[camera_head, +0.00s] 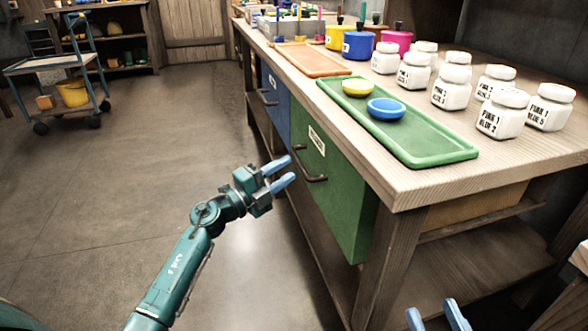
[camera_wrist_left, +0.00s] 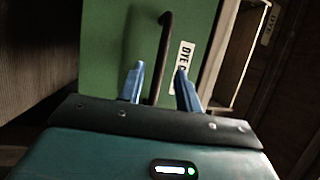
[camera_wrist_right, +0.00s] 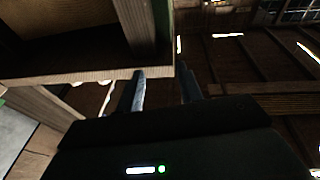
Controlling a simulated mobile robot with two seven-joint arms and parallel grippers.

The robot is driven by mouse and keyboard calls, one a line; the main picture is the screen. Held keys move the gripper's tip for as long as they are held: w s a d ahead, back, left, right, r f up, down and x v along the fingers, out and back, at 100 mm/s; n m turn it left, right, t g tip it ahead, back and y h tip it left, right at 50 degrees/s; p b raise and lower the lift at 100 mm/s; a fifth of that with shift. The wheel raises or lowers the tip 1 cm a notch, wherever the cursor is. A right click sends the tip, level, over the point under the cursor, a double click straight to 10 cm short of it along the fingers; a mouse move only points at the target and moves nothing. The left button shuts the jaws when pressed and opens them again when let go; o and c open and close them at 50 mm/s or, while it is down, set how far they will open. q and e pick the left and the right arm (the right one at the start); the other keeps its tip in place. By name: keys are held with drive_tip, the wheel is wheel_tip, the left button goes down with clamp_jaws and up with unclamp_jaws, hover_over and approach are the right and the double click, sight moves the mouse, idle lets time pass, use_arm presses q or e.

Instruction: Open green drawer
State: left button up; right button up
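The green drawer (camera_head: 336,205) is in the workbench's front, below the green tray. It has a dark bar handle (camera_head: 312,177) and a white label (camera_head: 316,139). My left gripper (camera_head: 287,170) is open in front of the drawer, its fingers pointing at the handle. In the left wrist view the handle (camera_wrist_left: 163,55) runs between the two blue fingers of my left gripper (camera_wrist_left: 158,80); I cannot tell whether they touch it. My right gripper (camera_head: 440,314) is open and empty at the bottom right, low by the bench's near end; its fingers show in the right wrist view (camera_wrist_right: 163,90).
A blue drawer (camera_head: 275,88) with its own handle is farther along the bench. A green tray (camera_head: 440,155) with yellow and blue dishes, several white jars (camera_head: 452,88) and coloured pots (camera_head: 358,45) stand on top. A trolley (camera_head: 62,70) is far left. The floor left of the bench is clear.

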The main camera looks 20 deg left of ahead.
use_arm(q)
drive_tip(key=x, duration=0.3)
drive_tip(key=shift+w+d+b, duration=0.2)
drive_tip(key=shift+w+b, duration=0.05)
drive_tip(key=shift+b, duration=0.1)
drive_tip(key=shift+c, duration=0.5)
clamp_jaws()
